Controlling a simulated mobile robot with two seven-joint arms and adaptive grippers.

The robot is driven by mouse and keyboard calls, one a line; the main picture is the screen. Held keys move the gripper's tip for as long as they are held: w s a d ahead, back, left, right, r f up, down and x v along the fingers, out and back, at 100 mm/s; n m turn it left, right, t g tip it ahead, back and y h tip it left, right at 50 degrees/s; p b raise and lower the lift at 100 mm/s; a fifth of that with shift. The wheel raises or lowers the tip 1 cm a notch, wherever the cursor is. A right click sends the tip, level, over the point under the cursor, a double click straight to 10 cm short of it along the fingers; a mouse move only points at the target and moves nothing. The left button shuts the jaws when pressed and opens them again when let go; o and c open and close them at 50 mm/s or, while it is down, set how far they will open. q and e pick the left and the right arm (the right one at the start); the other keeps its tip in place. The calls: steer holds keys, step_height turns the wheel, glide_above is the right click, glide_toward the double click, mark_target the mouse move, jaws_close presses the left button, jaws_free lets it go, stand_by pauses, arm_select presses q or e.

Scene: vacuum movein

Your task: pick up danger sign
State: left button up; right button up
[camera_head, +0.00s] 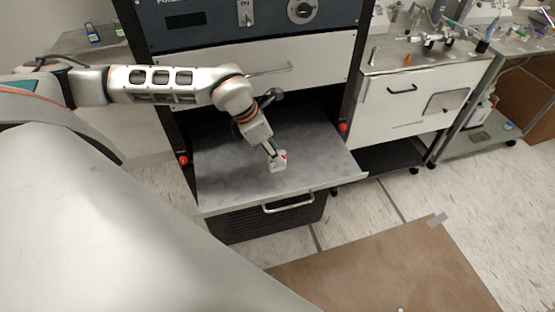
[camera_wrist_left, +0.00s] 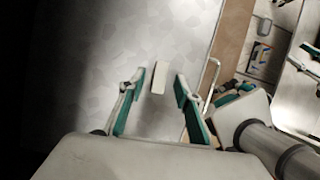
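The danger sign (camera_head: 279,164) is a small white piece with a red mark, standing on the grey metal shelf (camera_head: 225,170) of the dark machine. In the left wrist view it shows as a thin pale upright slab (camera_wrist_left: 158,77) seen from above. My left gripper (camera_head: 270,149) is over the shelf, right at the sign. In the left wrist view its two green-padded fingers (camera_wrist_left: 155,80) are spread, with the sign between their tips and a gap on each side. My right gripper does not show in the head view.
The shelf is otherwise bare, with a handle (camera_head: 288,203) below its front edge. Dark side posts with red knobs (camera_head: 343,127) flank the opening. A white cabinet (camera_head: 415,95) stands to the right. A brown board (camera_head: 390,270) lies on the floor in front.

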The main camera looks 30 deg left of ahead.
arm_select(q)
steer(key=shift+x, duration=1.4)
steer(key=shift+r, duration=0.1)
jaws_close()
